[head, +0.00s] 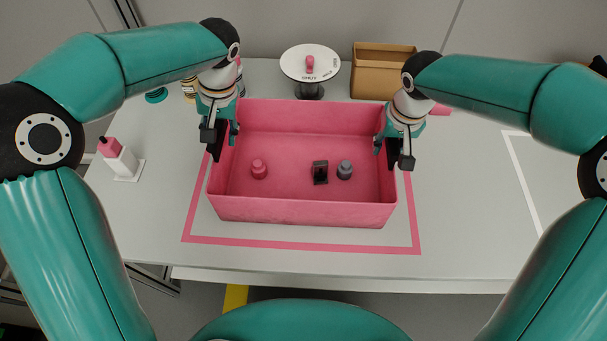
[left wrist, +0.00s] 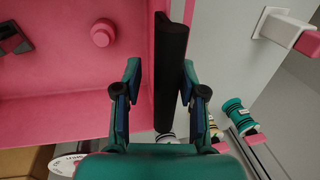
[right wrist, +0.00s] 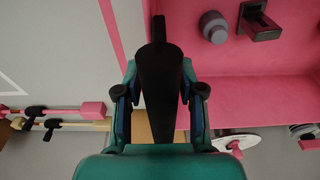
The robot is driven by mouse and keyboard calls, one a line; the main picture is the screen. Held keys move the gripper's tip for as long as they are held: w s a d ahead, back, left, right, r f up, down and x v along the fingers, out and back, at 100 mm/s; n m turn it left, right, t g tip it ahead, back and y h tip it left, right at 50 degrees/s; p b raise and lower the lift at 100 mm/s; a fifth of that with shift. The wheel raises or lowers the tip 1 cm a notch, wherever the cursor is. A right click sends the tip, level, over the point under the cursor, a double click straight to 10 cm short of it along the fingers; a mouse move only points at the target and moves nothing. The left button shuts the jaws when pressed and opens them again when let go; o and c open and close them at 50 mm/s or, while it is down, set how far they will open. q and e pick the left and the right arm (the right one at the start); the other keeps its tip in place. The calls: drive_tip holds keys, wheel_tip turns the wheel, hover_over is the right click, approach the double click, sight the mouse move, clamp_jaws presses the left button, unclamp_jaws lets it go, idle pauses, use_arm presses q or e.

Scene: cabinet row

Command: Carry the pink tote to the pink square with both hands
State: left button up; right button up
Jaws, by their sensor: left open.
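The pink tote (head: 300,212) stands upright on the table, inside the outline of the pink square (head: 300,246). It holds a small pink round item (head: 259,170), a dark block-like item (head: 320,172) and a grey round item (head: 345,170). My left gripper (head: 224,142) is at the tote's left side; in the left wrist view its open fingers straddle a black handle bar (left wrist: 172,75). My right gripper (head: 391,146) is at the right side; in the right wrist view its fingers are apart on either side of another black bar (right wrist: 160,85). Finger contact is unclear.
A white round dial stand (head: 310,62) and a brown box (head: 383,72) stand behind the tote. A white bottle with a pink top (head: 118,157) stands at the left. A white outline (head: 522,180) lies at the right; the table between is clear.

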drive_tip(key=shift+r, duration=0.15)
drive_tip(key=r, duration=0.3)
drive_tip(key=s+r, duration=0.1)
drive_tip(key=r, duration=0.7)
drive_tip(key=shift+s+r, duration=0.2)
drive_tip(key=shift+s, duration=0.2)
use_arm(q)
wheel_tip(320, 180, up, 10)
drive_tip(key=d, duration=0.2)
drive_tip(key=shift+s+f, duration=0.1)
